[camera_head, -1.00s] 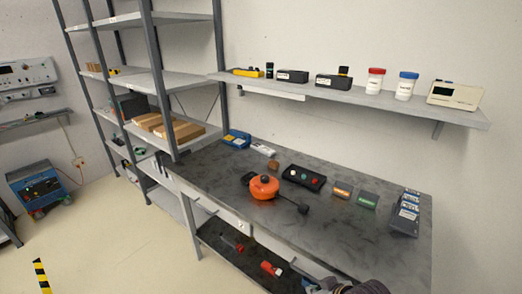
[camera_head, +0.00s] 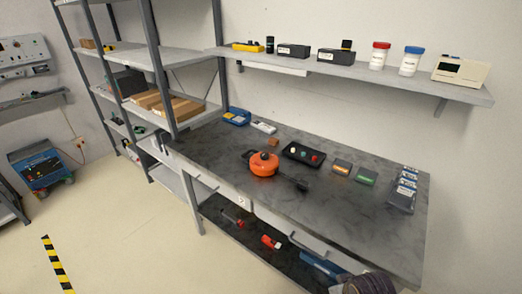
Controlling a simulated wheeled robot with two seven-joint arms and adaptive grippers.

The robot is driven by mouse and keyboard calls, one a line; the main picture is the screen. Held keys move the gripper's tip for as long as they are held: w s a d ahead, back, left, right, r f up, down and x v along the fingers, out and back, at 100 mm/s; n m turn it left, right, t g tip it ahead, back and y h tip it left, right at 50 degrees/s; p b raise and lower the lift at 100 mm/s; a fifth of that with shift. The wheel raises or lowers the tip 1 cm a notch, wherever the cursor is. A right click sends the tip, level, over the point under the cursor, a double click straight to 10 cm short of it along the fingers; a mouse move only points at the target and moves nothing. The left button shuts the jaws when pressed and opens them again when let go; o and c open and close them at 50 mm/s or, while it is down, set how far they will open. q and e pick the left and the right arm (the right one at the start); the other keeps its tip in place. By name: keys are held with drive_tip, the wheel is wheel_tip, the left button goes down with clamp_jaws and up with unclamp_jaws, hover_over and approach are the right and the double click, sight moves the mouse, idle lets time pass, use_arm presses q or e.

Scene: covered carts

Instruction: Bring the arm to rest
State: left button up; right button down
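Neither gripper's fingertips show in the head view. A dark, rounded part of my own arm (camera_head: 368,284) shows at the bottom edge, right of centre, in front of the workbench's lower shelf. It appears to hold nothing, but most of that arm is outside the picture. My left arm is not in view. The workbench (camera_head: 225,165) has a dark grey top. An orange round object with a black handle (camera_head: 263,164) stands on it, apart from the visible arm part.
A black tray (camera_head: 291,155) with small coloured knobs and several small boxes lie on the bench. A wall shelf (camera_head: 400,88) above holds jars and devices. A grey rack (camera_head: 150,60) stands at left. The floor (camera_head: 130,240) at front left is clear, with a striped yellow-black strip (camera_head: 56,264).

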drive_tip(key=s+f+g, duration=0.1)
drive_tip(key=s+f, duration=0.1)
drive_tip(key=f, duration=1.4)
drive_tip(key=s+f, duration=0.2)
drive_tip(key=f, duration=1.4)
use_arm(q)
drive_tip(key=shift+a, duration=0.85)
use_arm(e)
drive_tip(key=s+d+f, duration=0.2)
drive_tip(key=s+f, duration=0.7)
drive_tip(key=s, duration=0.1)
drive_tip(key=s+d+f+g, duration=0.1)
drive_tip(key=s+d+f, duration=0.2)
drive_tip(key=s+f, duration=0.6)
drive_tip(key=shift+s+d+n, duration=0.15)
drive_tip(key=shift+s+n, duration=0.15)
drive_tip(key=shift+s, duration=0.8)
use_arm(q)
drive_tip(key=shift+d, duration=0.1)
use_arm(e)
drive_tip(key=shift+f, duration=0.1)
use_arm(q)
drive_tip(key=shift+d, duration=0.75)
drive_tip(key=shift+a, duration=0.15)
